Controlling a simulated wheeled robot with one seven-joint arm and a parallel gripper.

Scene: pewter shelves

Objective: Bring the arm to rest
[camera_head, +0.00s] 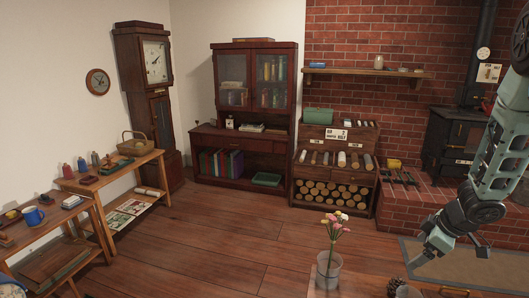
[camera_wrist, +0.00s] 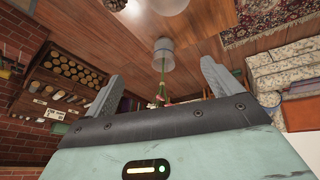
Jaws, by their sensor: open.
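My arm hangs down at the right of the head view, with my gripper (camera_head: 447,256) at its lower end above the floor. In the wrist view my gripper (camera_wrist: 160,84) has its two grey fingers wide apart, with nothing held between them. A clear vase of pink and yellow flowers (camera_wrist: 163,52) shows beyond the fingers there, apart from them. In the head view the vase (camera_head: 329,272) stands on a small wooden surface at the bottom, left of my gripper.
A black stove (camera_head: 455,150) stands on a brick hearth (camera_head: 405,222) behind my arm. A grey mat (camera_head: 470,272) lies below. Left are wooden benches (camera_head: 125,165) with bottles and a basket. A dark cabinet (camera_head: 250,165) and a log rack (camera_head: 330,192) line the back. The middle floor is clear.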

